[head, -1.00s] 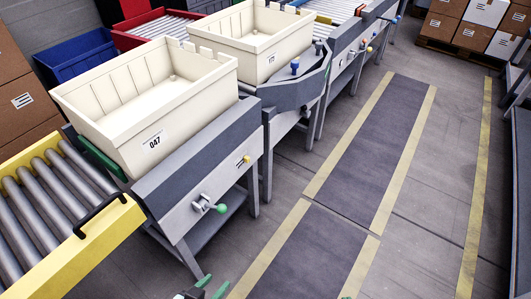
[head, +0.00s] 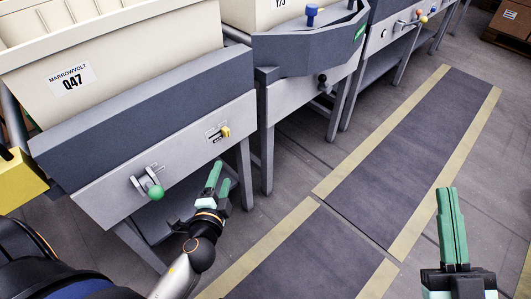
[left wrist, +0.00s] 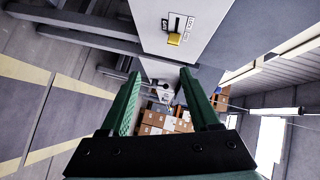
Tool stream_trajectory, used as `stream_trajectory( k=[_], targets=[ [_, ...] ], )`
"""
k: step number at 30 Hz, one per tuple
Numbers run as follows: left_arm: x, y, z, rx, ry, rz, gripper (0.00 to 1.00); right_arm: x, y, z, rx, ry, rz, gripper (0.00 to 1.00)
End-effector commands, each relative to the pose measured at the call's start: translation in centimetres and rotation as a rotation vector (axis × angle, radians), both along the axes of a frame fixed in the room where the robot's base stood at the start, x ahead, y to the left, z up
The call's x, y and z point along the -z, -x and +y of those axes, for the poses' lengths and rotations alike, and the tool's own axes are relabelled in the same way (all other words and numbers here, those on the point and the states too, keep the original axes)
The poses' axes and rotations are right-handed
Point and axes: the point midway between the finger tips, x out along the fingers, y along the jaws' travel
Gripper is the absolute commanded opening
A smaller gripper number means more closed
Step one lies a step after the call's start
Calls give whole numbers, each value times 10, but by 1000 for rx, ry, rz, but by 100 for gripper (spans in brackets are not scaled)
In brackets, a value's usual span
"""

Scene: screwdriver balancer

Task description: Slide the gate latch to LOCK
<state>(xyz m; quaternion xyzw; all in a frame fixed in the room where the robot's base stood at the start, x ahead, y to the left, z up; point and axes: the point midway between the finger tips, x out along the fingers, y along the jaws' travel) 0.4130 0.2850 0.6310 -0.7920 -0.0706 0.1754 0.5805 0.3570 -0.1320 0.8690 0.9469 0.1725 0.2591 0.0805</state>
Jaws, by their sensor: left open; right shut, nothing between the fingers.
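The gate latch is a small yellow knob (head: 225,132) on a slotted plate on the grey front panel of the near conveyor station. In the left wrist view the yellow knob (left wrist: 174,40) sits at one end of a dark slot, with small labels beside it too small to read surely. My left gripper (head: 219,175) is open and empty, below and slightly left of the latch, apart from it. In the left wrist view its green fingers (left wrist: 160,74) are spread, with the latch above and beyond the tips. My right gripper (head: 450,190) is shut and empty at the lower right, far from the panel.
A green-knobbed lever (head: 153,190) sticks out of the same panel, left of the latch. A cream tote (head: 130,60) marked Q47 stands above. Station legs (head: 246,175) stand below the panel. A dark floor mat (head: 400,165) with yellow edges lies to the right, clear.

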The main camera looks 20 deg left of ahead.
Motion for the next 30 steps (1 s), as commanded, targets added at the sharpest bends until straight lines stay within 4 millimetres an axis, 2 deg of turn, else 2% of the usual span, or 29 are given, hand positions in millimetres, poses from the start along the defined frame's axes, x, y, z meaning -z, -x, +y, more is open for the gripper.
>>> stream_trajectory(
  k=[1, 6, 10, 17, 30],
  targets=[
    [16, -5, 5, -8, -69, -22, 62, 8, 9, 2, -17, -3, -73, 0],
    [14, -13, 14, -28, -245, -69, 62, -11, 35, 7, -56, -14, -245, 0],
    [10, -16, 18, -37, -309, -84, 62, -20, 46, 8, -70, -17, -307, 0],
    [4, -34, 25, -39, -328, -89, 62, -29, 49, 8, -70, -16, -324, 0],
    [5, -108, 56, -39, -326, -88, 62, -34, 49, 8, -63, -10, -328, 0]
  ],
)
